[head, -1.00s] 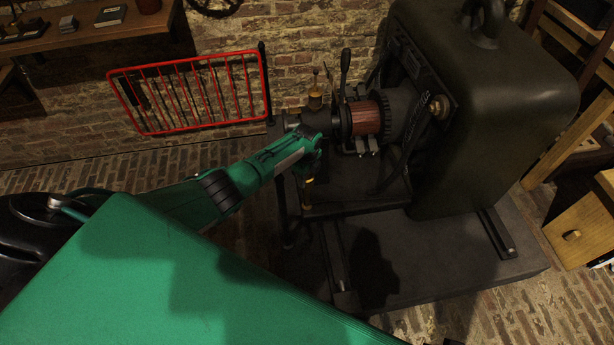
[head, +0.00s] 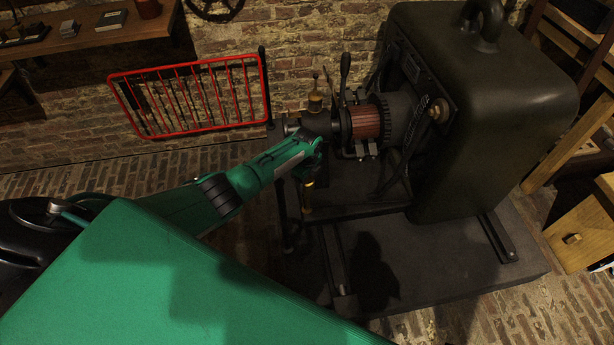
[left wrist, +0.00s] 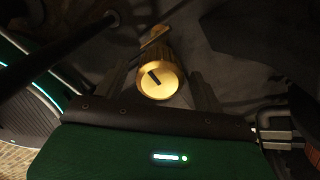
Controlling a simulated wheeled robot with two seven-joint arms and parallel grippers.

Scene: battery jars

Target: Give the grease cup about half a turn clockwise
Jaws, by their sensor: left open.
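The grease cup (left wrist: 158,78) shows in the left wrist view as a round brass cap with a knurled side and a dark slot mark across its face. The mark slants from upper left to lower right. My left gripper (left wrist: 161,84) is open, with one dark finger on each side of the cap. I cannot tell whether either finger touches it. In the head view my green left arm (head: 285,157) reaches to the shaft end of the dark machine (head: 490,110), and its fingers are not clear there. My right gripper is not in view.
A brass-and-glass fitting (head: 315,100) stands upright just beyond my left wrist. A dark lever (head: 345,68) and a reddish drum (head: 366,122) are close to its right. A red guard rail (head: 190,95) stands behind on the left. Open brick floor lies left of the machine.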

